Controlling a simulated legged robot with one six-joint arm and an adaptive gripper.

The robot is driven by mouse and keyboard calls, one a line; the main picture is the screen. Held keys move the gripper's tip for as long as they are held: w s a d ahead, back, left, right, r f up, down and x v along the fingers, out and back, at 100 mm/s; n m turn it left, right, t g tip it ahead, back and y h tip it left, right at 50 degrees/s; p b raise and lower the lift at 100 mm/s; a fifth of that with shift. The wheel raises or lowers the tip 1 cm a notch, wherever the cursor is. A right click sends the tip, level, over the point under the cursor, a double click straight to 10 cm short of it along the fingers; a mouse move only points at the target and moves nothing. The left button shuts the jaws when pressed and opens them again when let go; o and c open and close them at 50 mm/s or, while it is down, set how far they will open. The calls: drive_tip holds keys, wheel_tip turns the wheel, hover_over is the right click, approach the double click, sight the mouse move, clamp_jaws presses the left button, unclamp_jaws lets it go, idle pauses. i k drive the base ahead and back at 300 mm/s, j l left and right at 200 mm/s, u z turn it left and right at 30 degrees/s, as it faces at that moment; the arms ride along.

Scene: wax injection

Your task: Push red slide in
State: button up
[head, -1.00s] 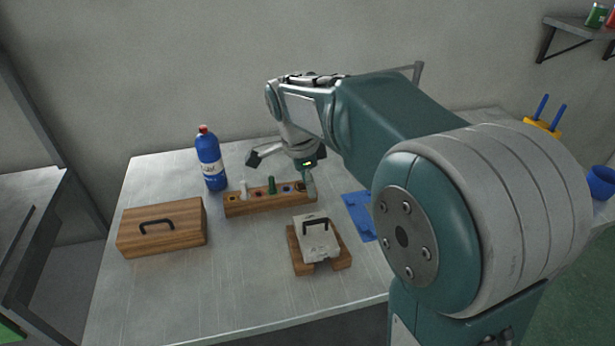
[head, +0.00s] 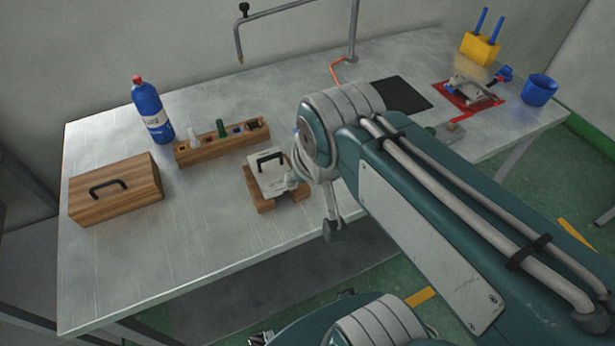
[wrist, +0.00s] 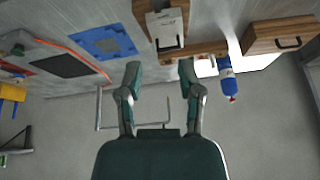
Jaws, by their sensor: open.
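A red flat plate (head: 455,94) lies at the right of the table in the head view, under a metal clamp-like device (head: 474,90) with a blue part. A smaller red piece (head: 459,119) shows in front of it, by a green block, partly behind my arm. I cannot tell which red part is the slide. My gripper (wrist: 159,72) is open and empty in the wrist view, its two fingers wide apart. In the head view it is mostly hidden by my arm; one dark fingertip shows near the front table edge, far left of the red parts.
A white mold (head: 270,175) on a wooden base is close left of my gripper. A wooden rack (head: 190,153), blue bottle (head: 150,112) and wooden box (head: 112,193) stand further left. A metal stand (head: 354,30), black mat (head: 402,93), yellow holder (head: 479,50) and blue cup (head: 540,90) are right.

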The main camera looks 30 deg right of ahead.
sight(497, 102)
drive_tip(key=k+l+z, duration=0.15)
drive_tip(key=k+z, duration=0.2)
drive_tip(key=k, duration=0.3)
drive_tip(key=j+z, duration=0.1)
drive_tip(key=z, duration=0.3)
drive_tip(key=j+z, duration=0.1)
drive_tip(key=z, duration=0.25)
drive_tip(key=i+j+z, duration=0.1)
drive_tip(key=z, duration=0.3)
drive_tip(key=j+z, duration=0.1)
drive_tip(key=z, duration=0.25)
drive_tip(key=j+z, duration=0.15)
drive_tip(key=j, duration=0.2)
drive_tip(key=i+l+z, duration=0.15)
drive_tip(key=i, duration=0.25)
drive_tip(key=i+l+z, duration=0.15)
drive_tip(key=i, duration=0.3)
